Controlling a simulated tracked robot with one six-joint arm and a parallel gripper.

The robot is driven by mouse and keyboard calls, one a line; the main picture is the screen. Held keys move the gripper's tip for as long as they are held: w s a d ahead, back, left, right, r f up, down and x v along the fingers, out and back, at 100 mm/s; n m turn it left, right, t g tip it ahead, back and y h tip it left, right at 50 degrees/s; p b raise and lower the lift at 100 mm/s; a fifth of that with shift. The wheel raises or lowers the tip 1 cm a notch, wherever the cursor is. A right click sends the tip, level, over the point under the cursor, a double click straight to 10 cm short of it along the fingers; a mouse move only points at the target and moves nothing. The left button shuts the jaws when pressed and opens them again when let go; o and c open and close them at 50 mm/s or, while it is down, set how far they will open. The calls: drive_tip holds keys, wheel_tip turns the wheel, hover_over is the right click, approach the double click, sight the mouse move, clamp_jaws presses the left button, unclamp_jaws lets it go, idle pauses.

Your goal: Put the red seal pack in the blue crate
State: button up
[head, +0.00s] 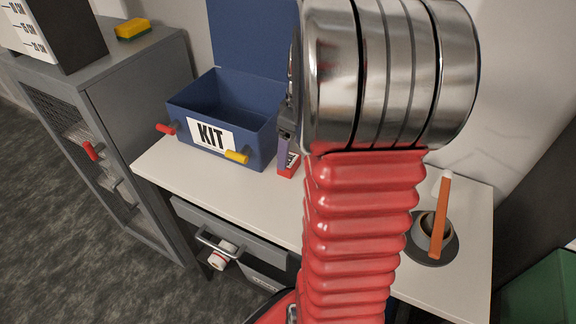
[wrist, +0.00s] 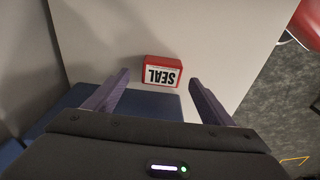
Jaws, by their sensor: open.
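The red seal pack (wrist: 161,73) with a white SEAL label lies on the pale bench top in the wrist view. In the head view a small part of the seal pack (head: 286,172) shows just right of the crate, mostly hidden by my arm. The blue crate (head: 252,146), marked KIT, stands on the bench with its lid raised and its inside looking empty. A blue edge of the crate (wrist: 150,103) also shows in the wrist view, close to the pack. My gripper (wrist: 158,80) is open and empty, its purple fingers pointing towards the pack, one to each side.
A grey cabinet (head: 140,95) with a yellow sponge (head: 132,29) on top stands at the left. A drawer (head: 235,252) sits under the bench.

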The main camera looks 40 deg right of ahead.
sight(290, 160)
drive_tip(key=f, duration=0.5)
drive_tip(key=shift+w+a, duration=0.2)
drive_tip(key=shift+a, duration=0.05)
drive_tip(key=shift+c, duration=0.7)
drive_tip(key=c, duration=1.1)
drive_tip(key=shift+c, duration=0.2)
wheel_tip(290, 160, up, 10)
drive_tip(key=shift+r, duration=0.1)
